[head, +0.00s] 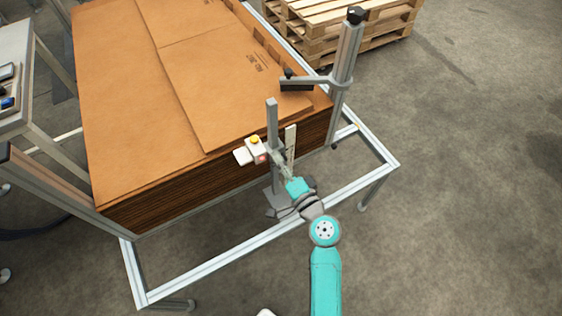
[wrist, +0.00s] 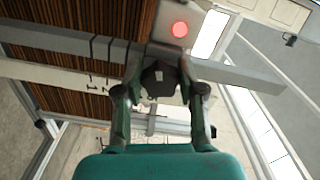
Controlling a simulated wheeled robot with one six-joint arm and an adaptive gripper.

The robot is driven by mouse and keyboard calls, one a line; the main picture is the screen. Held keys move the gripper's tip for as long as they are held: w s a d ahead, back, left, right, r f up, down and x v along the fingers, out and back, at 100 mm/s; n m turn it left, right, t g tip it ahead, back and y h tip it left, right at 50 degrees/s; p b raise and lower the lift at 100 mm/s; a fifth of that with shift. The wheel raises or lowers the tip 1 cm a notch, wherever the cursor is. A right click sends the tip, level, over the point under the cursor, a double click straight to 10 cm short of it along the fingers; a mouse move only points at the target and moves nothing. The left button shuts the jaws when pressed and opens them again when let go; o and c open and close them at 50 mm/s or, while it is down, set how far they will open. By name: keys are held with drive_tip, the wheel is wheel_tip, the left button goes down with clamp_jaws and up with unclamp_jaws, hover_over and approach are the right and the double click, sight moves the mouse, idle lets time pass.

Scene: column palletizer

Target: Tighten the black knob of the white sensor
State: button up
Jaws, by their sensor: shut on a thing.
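The white sensor (head: 251,152) is mounted by the upright grey post (head: 272,120) at the front of the cardboard stack. It has a yellow button on top and a red light, which glows in the wrist view, where the sensor (wrist: 163,30) is at the top centre. The black knob (wrist: 158,78) is just below it there, between my fingertips. My gripper (wrist: 160,88) is shut on the knob, one finger on each side. In the head view my gripper (head: 281,158) is beside the sensor and hides the knob.
A tall stack of flat cardboard (head: 130,110) stands behind the post. A grey metal frame (head: 210,262) runs around it at the front. A thicker column (head: 346,60) with a side arm stands at the back right, before wooden pallets (head: 345,25). The floor at right is clear.

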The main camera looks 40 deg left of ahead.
drive_tip(key=shift+r+m, duration=0.1)
drive_tip(key=shift+m, duration=1.8)
drive_tip(key=o, duration=1.2)
drive_tip(key=shift+c, duration=0.2)
drive_tip(key=shift+d, duration=0.1)
drive_tip(key=v, duration=1.2)
